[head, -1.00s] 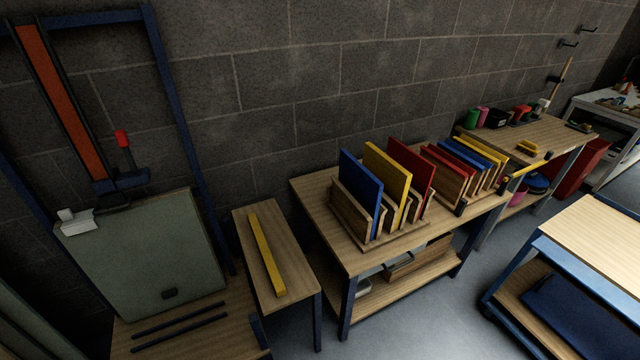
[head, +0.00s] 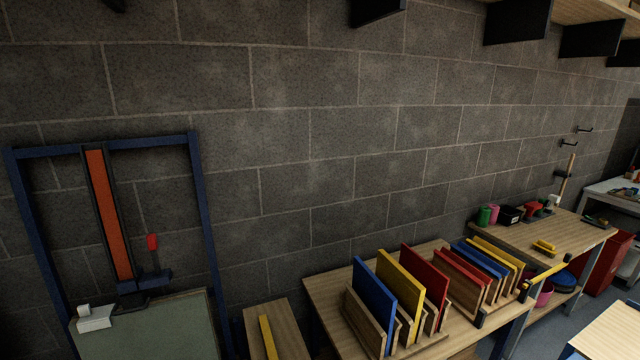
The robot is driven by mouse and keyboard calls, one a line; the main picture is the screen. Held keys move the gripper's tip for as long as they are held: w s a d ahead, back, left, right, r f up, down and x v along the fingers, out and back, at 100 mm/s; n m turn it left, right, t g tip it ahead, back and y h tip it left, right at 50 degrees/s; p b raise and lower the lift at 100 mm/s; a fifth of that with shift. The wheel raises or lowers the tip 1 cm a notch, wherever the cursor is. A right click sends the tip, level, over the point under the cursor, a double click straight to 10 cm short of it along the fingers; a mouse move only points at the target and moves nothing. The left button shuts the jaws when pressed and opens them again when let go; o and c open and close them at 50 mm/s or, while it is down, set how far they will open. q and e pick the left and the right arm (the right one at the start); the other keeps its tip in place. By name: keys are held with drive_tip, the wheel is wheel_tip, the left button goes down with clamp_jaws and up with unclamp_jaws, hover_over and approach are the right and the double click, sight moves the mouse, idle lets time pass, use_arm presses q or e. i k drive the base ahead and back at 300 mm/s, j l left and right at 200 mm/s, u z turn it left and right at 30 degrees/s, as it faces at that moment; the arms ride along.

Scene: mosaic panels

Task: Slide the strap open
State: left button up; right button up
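I cannot tell for certain which thing is the strap. A long orange strip (head: 107,215) stands in a dark upright channel within a blue metal frame (head: 203,210) at the left, against the wall. Neither of my grippers is in view.
A grey-green panel (head: 150,335) leans below the frame. A wooden bench (head: 325,290) holds blue, yellow and red panels in racks. Dark shelf brackets (head: 518,22) jut from the wall at top right. Grey floor shows at the lower right.

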sight(134, 301)
drive_tip(key=k+j+u, duration=0.15)
drive_tip(key=u, duration=1.1)
